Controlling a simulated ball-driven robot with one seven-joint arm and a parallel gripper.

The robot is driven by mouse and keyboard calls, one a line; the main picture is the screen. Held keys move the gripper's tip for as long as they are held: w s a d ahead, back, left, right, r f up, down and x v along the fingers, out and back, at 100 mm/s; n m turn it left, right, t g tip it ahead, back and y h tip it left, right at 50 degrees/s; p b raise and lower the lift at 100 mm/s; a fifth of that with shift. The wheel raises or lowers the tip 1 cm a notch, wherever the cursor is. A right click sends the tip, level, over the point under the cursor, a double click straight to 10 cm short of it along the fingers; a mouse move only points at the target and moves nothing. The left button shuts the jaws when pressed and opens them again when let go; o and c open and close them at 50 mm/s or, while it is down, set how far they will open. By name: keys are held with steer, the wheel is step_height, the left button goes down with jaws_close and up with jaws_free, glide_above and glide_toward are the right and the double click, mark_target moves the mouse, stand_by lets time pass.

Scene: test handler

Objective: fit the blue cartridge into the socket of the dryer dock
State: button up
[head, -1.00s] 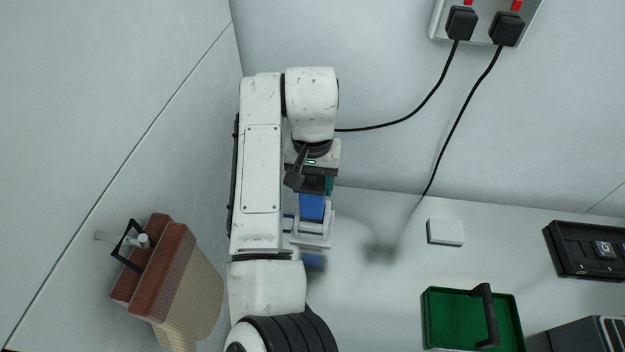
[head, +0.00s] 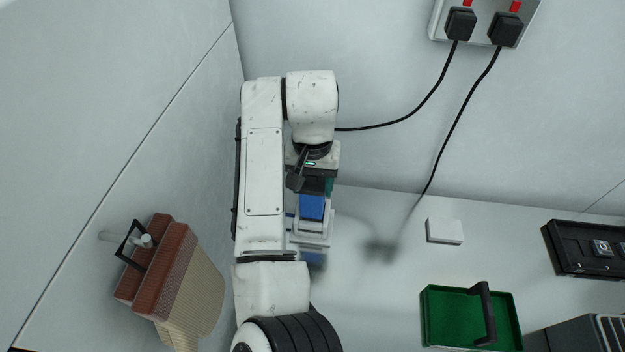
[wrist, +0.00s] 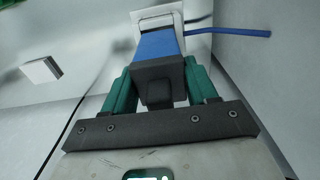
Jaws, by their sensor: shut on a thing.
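The blue cartridge (head: 312,207) is in my gripper (head: 316,187), just above the white dryer dock (head: 313,229) in the head view. In the wrist view, the teal fingers of my gripper (wrist: 152,88) are shut on the black end block of the cartridge (wrist: 157,45). The blue body points away from me toward the white frame of the dock (wrist: 160,16). Its far end meets or overlaps that frame; I cannot tell how deep it sits. The socket opening is mostly hidden behind the cartridge. My arm hides part of the dock's left side.
A blue tube (wrist: 230,33) runs right from the dock. A white block (head: 444,231), a green tray (head: 460,291) with a black handle and a black tray (head: 585,250) lie to the right. A brown-and-beige object (head: 175,275) stands left. Black cables hang behind.

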mark_target(313, 200)
steer(key=shift+f+b, duration=1.15)
steer(key=shift+f, duration=2.15)
steer(key=o, duration=1.3)
steer(key=shift+c, duration=0.2)
steer(key=shift+r, duration=0.1)
step_height(313, 200, up, 11)
steer(key=shift+f, duration=0.15)
steer(key=shift+s+f, duration=0.1)
